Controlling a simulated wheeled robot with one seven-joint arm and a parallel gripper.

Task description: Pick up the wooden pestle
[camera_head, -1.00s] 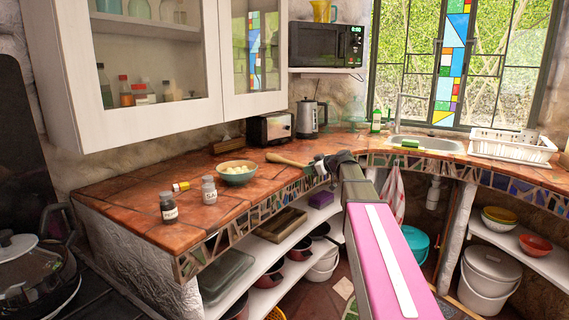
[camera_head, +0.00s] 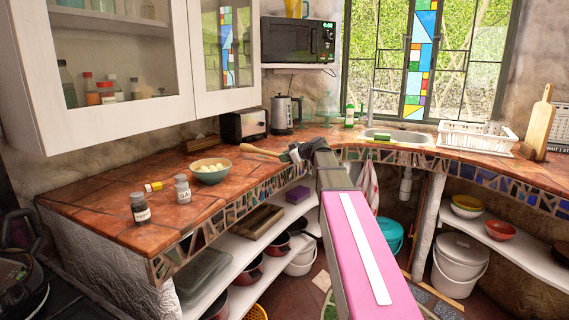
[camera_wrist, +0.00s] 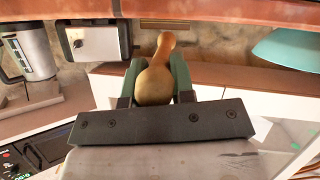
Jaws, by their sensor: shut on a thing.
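From the head view I cannot tell exactly how far the pestle is above the counter.
A teal bowl (camera_head: 211,172) of pale pieces, a dark shaker (camera_head: 140,208) and a grey shaker (camera_head: 183,189) stand on the tiled counter (camera_head: 108,207). A toaster (camera_head: 244,126) and a kettle (camera_head: 282,115) stand behind. A dish rack (camera_head: 476,140) is at right.

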